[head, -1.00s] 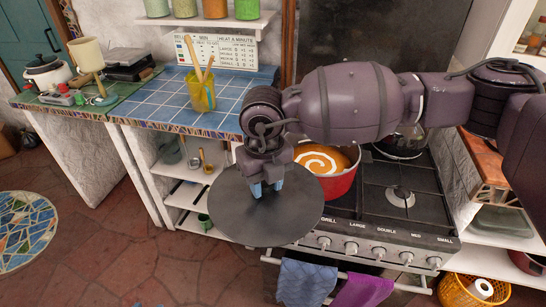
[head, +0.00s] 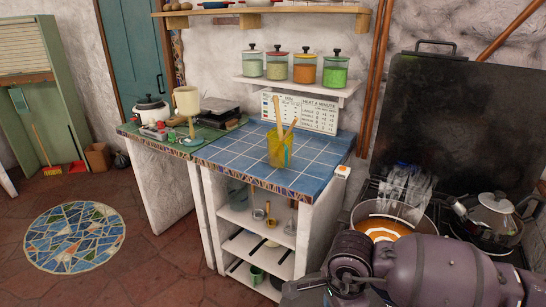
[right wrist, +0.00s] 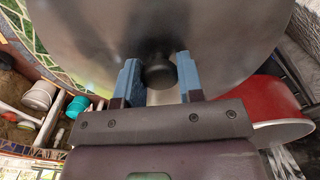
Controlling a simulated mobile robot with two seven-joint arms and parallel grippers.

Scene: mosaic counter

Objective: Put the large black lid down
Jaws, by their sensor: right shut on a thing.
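The large black lid (right wrist: 215,35) fills the upper part of the right wrist view, its round dark knob (right wrist: 158,70) towards me. My right gripper (right wrist: 158,62) has its two blue fingers on either side of the knob, shut on it, and holds the lid. In the head view the lid cannot be made out, and only part of my right arm shows at the bottom right. The red pot (right wrist: 270,102) is beside the lid in the right wrist view. My left gripper is not in view.
The blue tiled counter (head: 235,155) has wide bare room around a yellow utensil holder (head: 281,151). The pot with orange contents (head: 385,228) and a glass-lidded pan (head: 492,222) stand on the stove at right. Shelves (head: 245,222) lie under the counter.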

